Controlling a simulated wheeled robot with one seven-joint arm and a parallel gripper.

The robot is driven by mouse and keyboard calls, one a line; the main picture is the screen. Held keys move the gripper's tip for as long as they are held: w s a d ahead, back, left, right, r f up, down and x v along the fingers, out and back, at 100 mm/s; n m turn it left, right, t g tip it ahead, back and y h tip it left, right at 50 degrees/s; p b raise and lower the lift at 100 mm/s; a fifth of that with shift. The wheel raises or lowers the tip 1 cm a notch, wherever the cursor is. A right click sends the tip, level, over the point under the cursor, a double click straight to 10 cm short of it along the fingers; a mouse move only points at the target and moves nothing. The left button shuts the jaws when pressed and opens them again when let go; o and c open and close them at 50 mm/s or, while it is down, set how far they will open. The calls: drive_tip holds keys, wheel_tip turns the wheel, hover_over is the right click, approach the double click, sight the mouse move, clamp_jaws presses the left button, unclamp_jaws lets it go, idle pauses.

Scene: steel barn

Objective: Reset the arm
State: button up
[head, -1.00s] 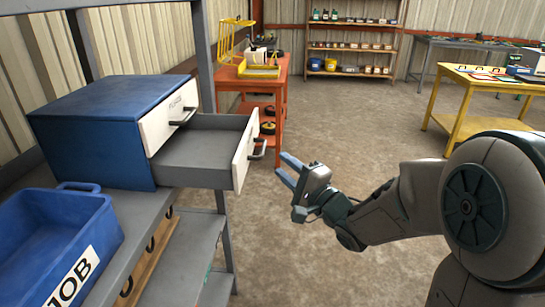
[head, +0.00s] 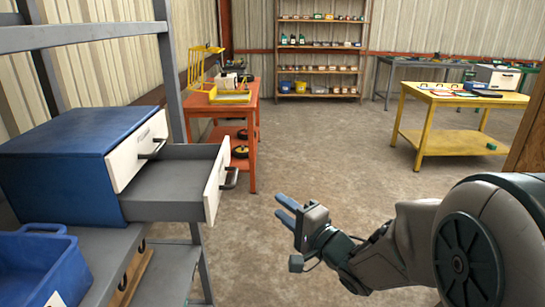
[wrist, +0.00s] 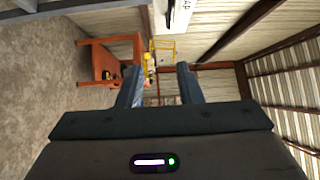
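My gripper (head: 286,208) is in the middle of the head view, in free air to the right of the open drawer (head: 213,187). Its two blue-grey fingers are apart with nothing between them. In the wrist view my gripper (wrist: 157,78) also shows both fingers spread and empty. My arm reaches in from the lower right of the head view and touches nothing.
A blue cabinet (head: 60,165) with its lower drawer pulled out stands on a grey rack (head: 110,243) at left, beside a blue bin (head: 35,272). An orange cart (head: 252,145), a yellow table (head: 440,140) and a shelf (head: 320,68) stand farther back. Open floor lies between.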

drive_tip(key=s+d+n+g+h+p, duration=0.3)
drive_tip(key=d+n+h+p, duration=0.1)
drive_tip(key=d+h, duration=0.7)
drive_tip(key=s+n+g+p, duration=0.3)
drive_tip(key=s+n+g, duration=0.3)
drive_tip(key=s, duration=1)
drive_tip(key=g, duration=0.2)
drive_tip(key=shift+s+r+g+p, duration=0.2)
drive_tip(key=shift+r+g+p, duration=0.1)
drive_tip(key=shift+r+p, duration=0.1)
